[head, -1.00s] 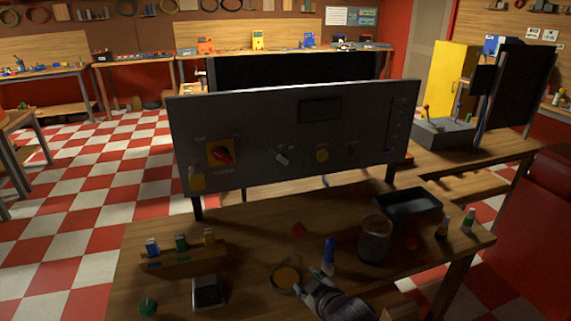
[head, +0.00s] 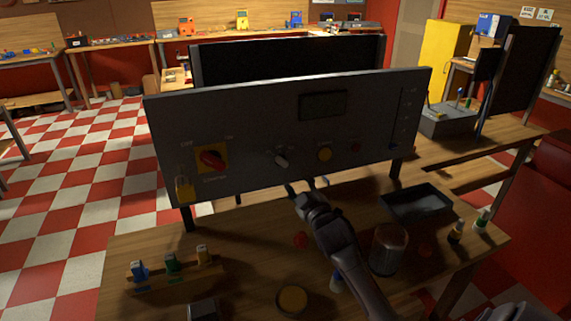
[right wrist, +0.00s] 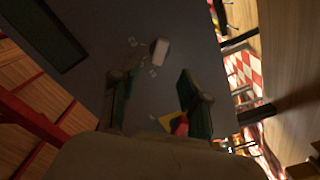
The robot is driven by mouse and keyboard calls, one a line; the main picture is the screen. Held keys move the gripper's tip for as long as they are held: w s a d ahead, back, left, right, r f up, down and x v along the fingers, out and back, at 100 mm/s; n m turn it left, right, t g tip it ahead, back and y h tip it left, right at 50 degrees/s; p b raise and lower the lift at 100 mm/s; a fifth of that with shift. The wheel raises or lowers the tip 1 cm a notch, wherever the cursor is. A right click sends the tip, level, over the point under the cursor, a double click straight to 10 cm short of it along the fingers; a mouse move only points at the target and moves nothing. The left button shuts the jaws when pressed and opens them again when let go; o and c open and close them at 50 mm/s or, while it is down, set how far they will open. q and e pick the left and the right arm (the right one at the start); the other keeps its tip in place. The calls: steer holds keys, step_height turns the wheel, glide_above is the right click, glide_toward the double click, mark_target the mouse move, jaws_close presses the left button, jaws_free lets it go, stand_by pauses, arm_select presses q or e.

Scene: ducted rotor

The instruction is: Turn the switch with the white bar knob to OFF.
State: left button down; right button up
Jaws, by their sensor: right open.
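The switch with the white bar knob (head: 282,160) is on the grey upright panel (head: 240,110), left of a yellow round button. In the head view its bar is tilted, with the lower end to the right. In the right wrist view the white bar knob (right wrist: 160,51) shows beyond the fingertips, apart from them. My right gripper (head: 307,185) is open and empty, in front of the panel's lower edge, below and right of the knob. Its two fingers (right wrist: 158,95) also show in the right wrist view. The markings around the knob are too small to read. My left gripper is not in view.
The panel also bears a red rotary switch (head: 211,160) on a yellow plate, a yellow padlock (head: 184,190), a yellow button (head: 324,154) and a dark display (head: 323,105). A jar (head: 389,250), a black tray (head: 417,203) and small bottles stand on the bench.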

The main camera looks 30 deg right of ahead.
mark_target(285, 165)
steer(key=x, duration=0.4)
steer(key=shift+w+p, duration=0.3)
steer(key=x, duration=0.3)
steer(key=shift+w+d, duration=0.1)
steer(key=shift+w, duration=0.25)
steer(key=shift+w+d, duration=0.1)
steer(key=shift+w, duration=0.25)
steer(key=shift+w+f+p, duration=0.15)
steer(key=shift+w+p, duration=0.1)
steer(key=shift+p, duration=0.05)
steer(key=c, duration=0.4)
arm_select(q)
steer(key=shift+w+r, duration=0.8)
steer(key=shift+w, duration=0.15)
arm_select(e)
jaws_close()
